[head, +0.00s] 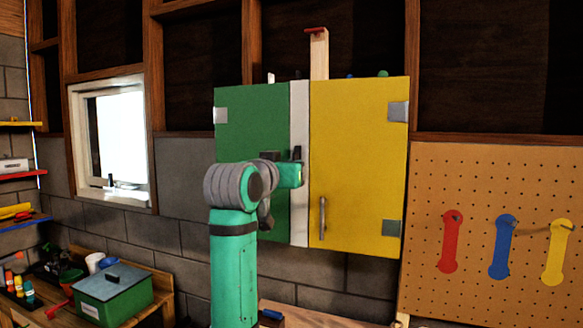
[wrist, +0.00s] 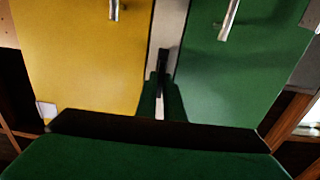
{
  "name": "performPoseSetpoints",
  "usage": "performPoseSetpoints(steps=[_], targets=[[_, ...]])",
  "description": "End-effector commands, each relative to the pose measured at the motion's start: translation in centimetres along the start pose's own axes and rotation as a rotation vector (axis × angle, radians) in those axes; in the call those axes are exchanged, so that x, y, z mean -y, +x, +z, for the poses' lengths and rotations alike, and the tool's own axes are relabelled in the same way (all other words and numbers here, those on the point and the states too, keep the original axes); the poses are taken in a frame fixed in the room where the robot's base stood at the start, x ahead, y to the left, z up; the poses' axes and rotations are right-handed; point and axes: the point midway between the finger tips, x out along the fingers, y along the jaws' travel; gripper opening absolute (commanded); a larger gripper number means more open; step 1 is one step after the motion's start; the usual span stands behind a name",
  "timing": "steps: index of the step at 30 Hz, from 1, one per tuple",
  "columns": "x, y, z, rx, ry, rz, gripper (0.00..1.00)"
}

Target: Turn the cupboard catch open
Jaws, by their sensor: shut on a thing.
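The cupboard has a green door (head: 250,125) on the left and a yellow door (head: 360,150) on the right, both closed, with a pale upright strip (head: 299,110) between them. The dark catch (head: 297,153) sits on this strip, its visible end upright and the rest hidden by my gripper. My gripper (head: 296,172) is at the strip, in front of the catch. In the wrist view, which shows the doors swapped, my gripper's fingers (wrist: 161,98) are closed around the dark catch (wrist: 163,62), which lies along the strip.
The yellow door has a metal bar handle (head: 322,218), and a handle on the green door (wrist: 230,18) shows in the wrist view. A pegboard (head: 480,190) with coloured tools hangs at the right. A green box (head: 113,295) stands on the bench below left.

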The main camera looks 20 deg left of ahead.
Motion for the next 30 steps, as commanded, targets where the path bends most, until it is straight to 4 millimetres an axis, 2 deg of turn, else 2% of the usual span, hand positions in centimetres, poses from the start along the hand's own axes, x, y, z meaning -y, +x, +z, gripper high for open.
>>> performPoseSetpoints(steps=[17, 18, 20, 30], targets=[[0.10, -0.10, -0.01, 0.000, 0.034, -0.001, 0.00], [0.10, -0.09, -0.01, 0.000, 0.034, -0.001, 0.13], [0.09, -0.09, -0.02, 0.000, 0.033, -0.001, 0.27], [0.02, -0.22, -0.03, -0.001, 0.033, 0.000, 0.27]])
